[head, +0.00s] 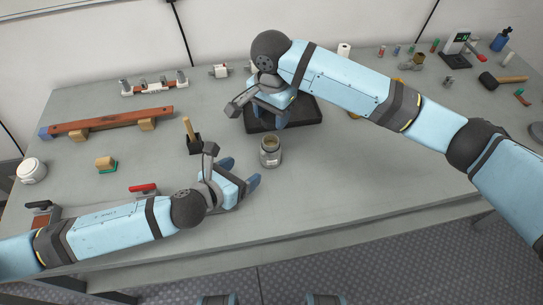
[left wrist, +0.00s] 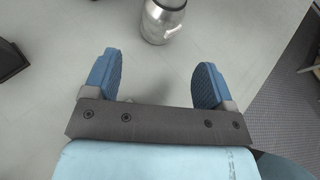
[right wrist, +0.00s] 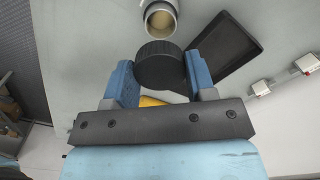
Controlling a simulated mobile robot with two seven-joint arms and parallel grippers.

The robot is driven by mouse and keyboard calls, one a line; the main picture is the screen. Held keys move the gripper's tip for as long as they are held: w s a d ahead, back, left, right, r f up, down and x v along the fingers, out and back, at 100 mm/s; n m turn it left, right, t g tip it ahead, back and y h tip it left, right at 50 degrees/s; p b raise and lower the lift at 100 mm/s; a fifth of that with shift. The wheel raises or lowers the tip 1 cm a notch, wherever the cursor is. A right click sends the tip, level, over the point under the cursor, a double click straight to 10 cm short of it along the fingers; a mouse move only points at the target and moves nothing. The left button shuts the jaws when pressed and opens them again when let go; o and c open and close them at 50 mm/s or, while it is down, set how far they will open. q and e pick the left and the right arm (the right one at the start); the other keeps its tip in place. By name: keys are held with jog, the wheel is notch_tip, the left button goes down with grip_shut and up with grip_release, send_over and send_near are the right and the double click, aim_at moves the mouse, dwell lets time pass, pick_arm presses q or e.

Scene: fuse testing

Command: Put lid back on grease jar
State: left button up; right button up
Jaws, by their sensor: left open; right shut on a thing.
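The grease jar (head: 270,152) stands upright and uncovered near the middle of the table. Its open mouth and yellowish content show in the right wrist view (right wrist: 161,18). My right gripper (head: 266,118) is behind the jar, shut on a round black lid (right wrist: 160,65) with a ridged edge. The lid is apart from the jar. In the head view the lid is hidden by the gripper. My left gripper (head: 242,174) is open and empty, low at the jar's left front. In the left wrist view the jar (left wrist: 163,22) is ahead of the open fingers, not between them.
A black tray (head: 310,115) lies behind the jar, under my right gripper. A small black holder with a wooden-handled tool (head: 193,142) stands left of the jar. A white tub (head: 31,170) is far left. The table right of the jar is clear.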

aim_at(262, 158)
pick_arm(q)
jog(key=shift+w+a+f+m, duration=0.1)
jog(key=shift+a+m, duration=0.05)
jog(key=shift+m, duration=0.25)
pick_arm(e)
jog(key=shift+s+a, duration=0.1)
jog(key=shift+a, duration=0.05)
pick_arm(q)
jog(key=x, duration=1.2)
jog(key=shift+f, duration=0.1)
jog(key=shift+c, duration=0.3)
jog(key=c, duration=1.1)
pick_arm(e)
jog(key=shift+f, duration=0.1)
jog(key=shift+w+a+f, duration=0.1)
jog(key=shift+f, duration=1.15)
jog(key=shift+w+a+f, duration=0.1)
jog(key=shift+f, duration=1.1)
